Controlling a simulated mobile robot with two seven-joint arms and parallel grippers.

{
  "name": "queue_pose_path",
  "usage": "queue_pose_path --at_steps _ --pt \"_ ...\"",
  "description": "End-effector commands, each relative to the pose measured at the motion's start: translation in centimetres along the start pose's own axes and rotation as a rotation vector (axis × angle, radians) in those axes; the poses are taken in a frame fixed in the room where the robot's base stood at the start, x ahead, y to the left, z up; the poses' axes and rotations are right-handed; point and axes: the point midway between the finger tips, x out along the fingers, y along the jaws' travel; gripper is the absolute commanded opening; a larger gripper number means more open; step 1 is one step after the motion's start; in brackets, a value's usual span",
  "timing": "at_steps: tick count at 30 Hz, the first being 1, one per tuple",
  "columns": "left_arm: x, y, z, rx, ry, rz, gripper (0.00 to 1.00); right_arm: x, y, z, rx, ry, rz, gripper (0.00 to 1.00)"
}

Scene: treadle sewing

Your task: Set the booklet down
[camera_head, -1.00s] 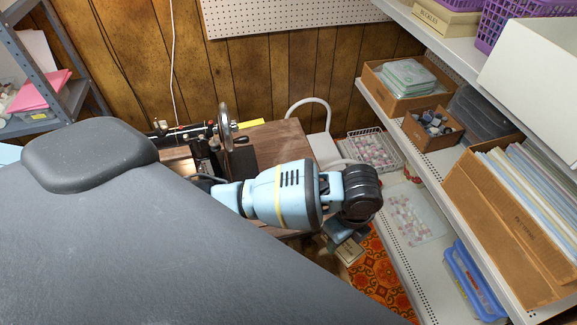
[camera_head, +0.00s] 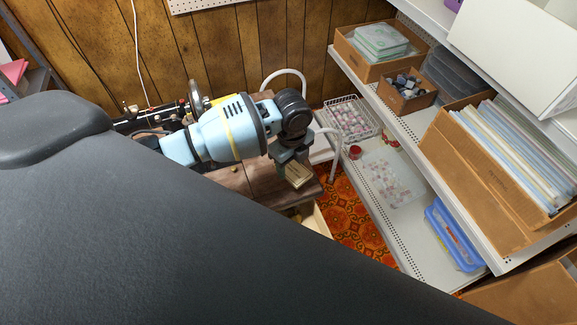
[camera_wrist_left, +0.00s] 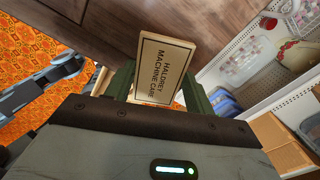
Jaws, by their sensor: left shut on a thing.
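The booklet (camera_head: 299,176) is a small cream rectangle with a dark border, held at the right end of the wooden sewing table (camera_head: 232,181). In the left wrist view the booklet (camera_wrist_left: 161,66) reads "Haldrey Machine Care". My left gripper (camera_head: 290,165) points down and is shut on it, with a green finger on each side. The table's brown top (camera_wrist_left: 145,18) lies behind the booklet. I cannot tell whether the booklet touches the top. The black sewing machine (camera_head: 150,119) with its handwheel is partly hidden by my left arm.
A cream open drawer or box (camera_head: 313,218) shows below the table's front edge. White shelves with a wire basket (camera_head: 351,119) and cardboard boxes (camera_head: 407,90) fill the right. Orange patterned carpet (camera_head: 350,212) lies between.

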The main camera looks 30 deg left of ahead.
Motion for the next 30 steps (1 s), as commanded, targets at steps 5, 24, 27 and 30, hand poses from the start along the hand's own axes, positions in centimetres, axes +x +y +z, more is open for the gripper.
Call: queue_pose_path --at_steps 5,24,27,30 --pt "0.0 -0.1 0.8 -0.003 -0.002 0.000 0.31 0.0 0.0 0.0 0.000 0.000 0.000 0.36" --pt "3.6 -0.2 1.3 -0.001 -0.001 -0.001 0.31 0.1 -0.1 0.4 0.001 -0.008 -0.001 0.36" --pt "3.9 -0.2 1.3 -0.001 -0.001 0.000 0.31 0.1 -0.1 0.6 0.001 -0.010 -0.002 0.36" --pt "4.0 -0.2 1.3 -0.001 -0.001 -0.001 0.62 0.1 -0.1 0.6 0.001 -0.010 -0.002 0.36"
